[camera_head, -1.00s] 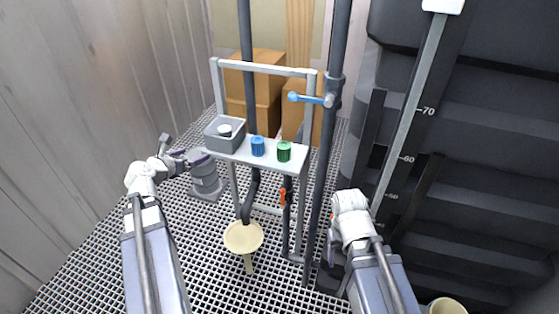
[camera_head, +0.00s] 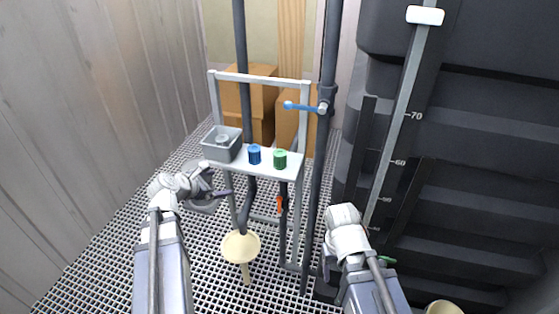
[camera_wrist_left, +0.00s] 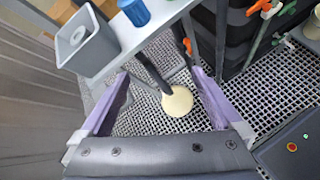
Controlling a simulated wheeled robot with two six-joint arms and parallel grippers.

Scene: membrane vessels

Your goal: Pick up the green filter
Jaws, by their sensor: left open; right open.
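The green filter (camera_head: 280,159) is a small upright cylinder on the right part of the white shelf (camera_head: 240,169). A similar blue filter (camera_head: 254,154) stands just left of it; the blue one also shows at the top of the left wrist view (camera_wrist_left: 134,12). My left gripper (camera_head: 219,183) is open and empty, left of the shelf and lower than it, apart from the green filter. Its two purple fingers are spread in the left wrist view (camera_wrist_left: 163,76), where I cannot see the green filter. My right gripper (camera_head: 327,258) is open, low and right of the shelf, partly hidden by its wrist.
A grey bin (camera_head: 222,153) holding a pale item sits at the shelf's left end. A frame bar (camera_head: 262,79) crosses above the shelf. A dark pole with a blue-handled valve (camera_head: 300,106) rises on the right. A cream funnel (camera_head: 240,246) stands below over the grated floor.

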